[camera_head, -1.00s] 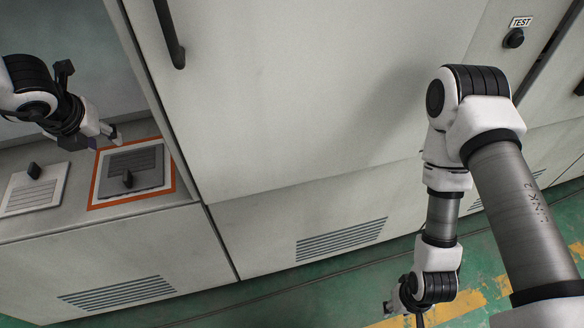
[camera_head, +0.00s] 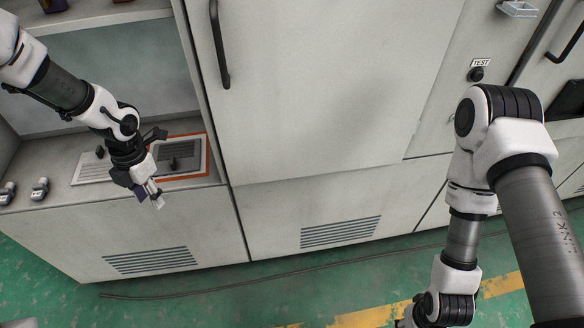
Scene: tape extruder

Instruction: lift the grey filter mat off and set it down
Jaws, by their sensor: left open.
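The grey filter mat (camera_head: 184,157) lies flat inside the orange-edged frame (camera_head: 208,152) on the cabinet ledge at the left. A small dark knob stands on it. My left gripper (camera_head: 155,198) is open and empty, in front of the ledge and just left of and nearer than the mat, apart from it. The arm hides the left part of the frame. My right gripper is cut off at the bottom edge, under the right arm, and its fingers do not show.
A white vented panel (camera_head: 92,172) with a knob lies left of the mat. Small bottle-like items (camera_head: 40,188) stand at the ledge's left end. The large cabinet door (camera_head: 320,90) rises right of the mat.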

